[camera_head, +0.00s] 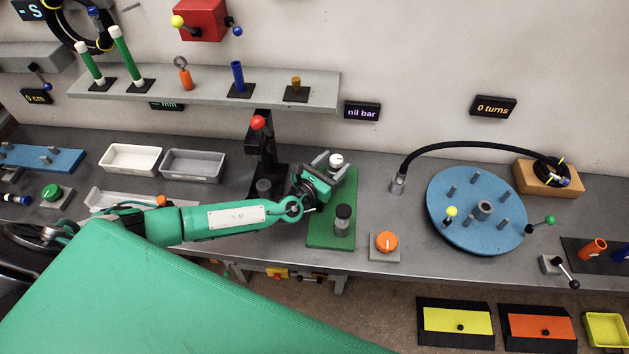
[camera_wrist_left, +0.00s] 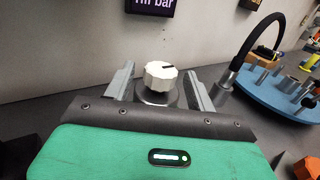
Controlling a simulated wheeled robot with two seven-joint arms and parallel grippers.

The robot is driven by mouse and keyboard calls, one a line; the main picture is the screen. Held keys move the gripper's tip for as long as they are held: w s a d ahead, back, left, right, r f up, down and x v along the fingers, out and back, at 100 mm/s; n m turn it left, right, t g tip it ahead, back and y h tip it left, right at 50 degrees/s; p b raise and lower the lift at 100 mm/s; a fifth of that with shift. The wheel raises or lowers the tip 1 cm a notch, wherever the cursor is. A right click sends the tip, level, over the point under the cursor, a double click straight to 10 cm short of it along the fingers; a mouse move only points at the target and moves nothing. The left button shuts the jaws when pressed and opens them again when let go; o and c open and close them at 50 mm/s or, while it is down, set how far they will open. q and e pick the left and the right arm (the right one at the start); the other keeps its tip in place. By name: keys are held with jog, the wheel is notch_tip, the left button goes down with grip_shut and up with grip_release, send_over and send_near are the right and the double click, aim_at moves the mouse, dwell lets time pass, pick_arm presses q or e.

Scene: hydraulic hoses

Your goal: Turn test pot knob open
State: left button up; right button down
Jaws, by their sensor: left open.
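The white ribbed knob (camera_head: 336,160), which I take to be the test pot knob, sits on top of a grey post at the far end of the green plate (camera_head: 323,238). In the left wrist view the knob (camera_wrist_left: 159,74) has a dark pointer mark directed to the upper right. My left gripper (camera_head: 331,163) is open, with one finger on each side of the knob. In the left wrist view gaps show between the knob and both fingers. The lower part of the post is hidden by the gripper body. My right gripper is not in view.
A dark cylinder with a grey top (camera_head: 342,220) stands at the plate's near end. An orange knob (camera_head: 386,242) lies to its right. A black press with a red ball (camera_head: 258,123) stands behind my left arm. A display (camera_head: 362,111) reads "nil bar". A blue disc (camera_head: 477,237) is at right.

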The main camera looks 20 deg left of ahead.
pick_arm(q)
jog(key=b+v, duration=0.3)
jog(key=v, duration=0.9)
